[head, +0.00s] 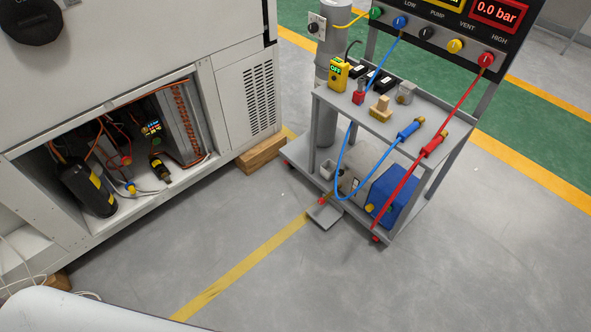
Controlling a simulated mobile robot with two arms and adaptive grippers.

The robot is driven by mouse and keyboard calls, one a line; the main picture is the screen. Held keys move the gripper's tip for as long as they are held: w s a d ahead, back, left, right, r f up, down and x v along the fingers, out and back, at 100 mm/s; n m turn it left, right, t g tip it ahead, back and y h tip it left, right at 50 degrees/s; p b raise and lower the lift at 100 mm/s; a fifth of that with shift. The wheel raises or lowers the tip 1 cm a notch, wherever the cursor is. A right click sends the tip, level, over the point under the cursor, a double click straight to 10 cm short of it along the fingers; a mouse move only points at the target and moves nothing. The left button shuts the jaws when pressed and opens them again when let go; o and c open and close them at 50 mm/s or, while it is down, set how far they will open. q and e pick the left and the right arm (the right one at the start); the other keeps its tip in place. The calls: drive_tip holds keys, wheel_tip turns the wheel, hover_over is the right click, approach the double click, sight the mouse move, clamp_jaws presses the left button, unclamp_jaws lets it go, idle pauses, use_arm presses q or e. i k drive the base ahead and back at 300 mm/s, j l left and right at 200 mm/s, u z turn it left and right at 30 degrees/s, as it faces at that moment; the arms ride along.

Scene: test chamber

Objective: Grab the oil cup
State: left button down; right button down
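A small grey open-topped cup (328,170), which looks like the oil cup, stands on the lower shelf (308,176) of the cart at the left of the pump. It is small in the head view, and I cannot tell whether anything is in it. The grey and blue pump (396,194) sits close to its right. Neither of my grippers is in view, and nothing is seen touching the cup.
The cart's upper shelf (345,110) carries a yellow meter (338,75) and several fittings. Blue (339,190) and red hoses (462,100) hang in front. A flat grey tray (325,214) sits at the cart's base. An open white cabinet (235,85) stands left; floor between is clear.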

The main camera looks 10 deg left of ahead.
sight(328, 170)
drive_tip(key=i+j, duration=0.2)
drive_tip(key=j, duration=0.2)
drive_tip(key=i+j, duration=0.2)
drive_tip(key=j, duration=0.15)
drive_tip(key=i+j+z, duration=0.1)
drive_tip(key=i+j, duration=0.15)
drive_tip(key=j, duration=0.15)
